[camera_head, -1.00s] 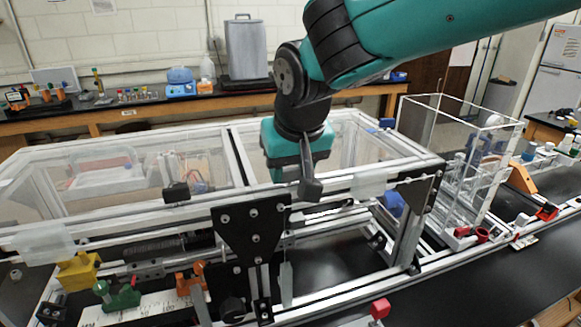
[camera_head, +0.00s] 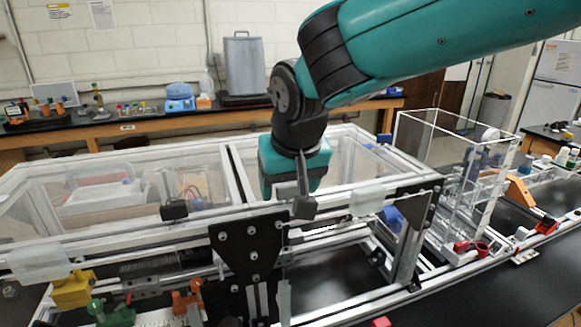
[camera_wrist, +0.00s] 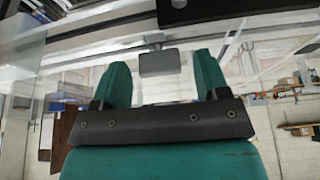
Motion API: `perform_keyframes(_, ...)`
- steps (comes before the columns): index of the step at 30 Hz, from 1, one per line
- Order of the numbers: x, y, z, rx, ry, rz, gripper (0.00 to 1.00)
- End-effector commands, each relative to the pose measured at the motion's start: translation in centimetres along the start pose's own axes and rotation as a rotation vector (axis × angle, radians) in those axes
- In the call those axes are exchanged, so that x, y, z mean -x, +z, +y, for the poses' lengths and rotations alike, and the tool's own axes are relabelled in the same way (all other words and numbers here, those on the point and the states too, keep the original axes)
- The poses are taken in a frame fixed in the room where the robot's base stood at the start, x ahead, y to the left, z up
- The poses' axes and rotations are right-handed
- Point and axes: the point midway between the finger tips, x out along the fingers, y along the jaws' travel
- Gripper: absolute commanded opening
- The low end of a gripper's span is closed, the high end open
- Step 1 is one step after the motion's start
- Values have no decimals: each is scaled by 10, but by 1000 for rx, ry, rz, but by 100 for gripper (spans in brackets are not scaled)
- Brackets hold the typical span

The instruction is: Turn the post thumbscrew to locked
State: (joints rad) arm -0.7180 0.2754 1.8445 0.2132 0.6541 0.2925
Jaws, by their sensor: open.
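My gripper (camera_wrist: 161,60) is open, with its two green fingers apart in the wrist view. In the head view its green body (camera_head: 283,168) hangs over the front top rail of the frame, right of the black plate (camera_head: 249,240); its fingertips are hidden there. A grey block (camera_wrist: 160,63) shows between the fingers in the wrist view, apart from both. I cannot tell whether it is the thumbscrew. A grey upright strip (camera_head: 284,300) stands below and right of the black plate. I cannot pick out the post thumbscrew for certain, nor its setting.
A small black block (camera_head: 174,210) sits on the front rail left of my gripper. Clear panels cover the frame top. A clear open box (camera_head: 455,170) stands at right. Yellow (camera_head: 74,290), green (camera_head: 112,313) and orange (camera_head: 187,297) fixtures line the lower left. The black bench at lower right has free room.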

Motion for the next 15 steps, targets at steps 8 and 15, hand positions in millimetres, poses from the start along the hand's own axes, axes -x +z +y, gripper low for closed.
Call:
perform_keyframes(8, 43, 0, -1, 1, -4, 8, 68)
perform_keyframes(15, 106, 0, -1, 1, -4, 7, 68)
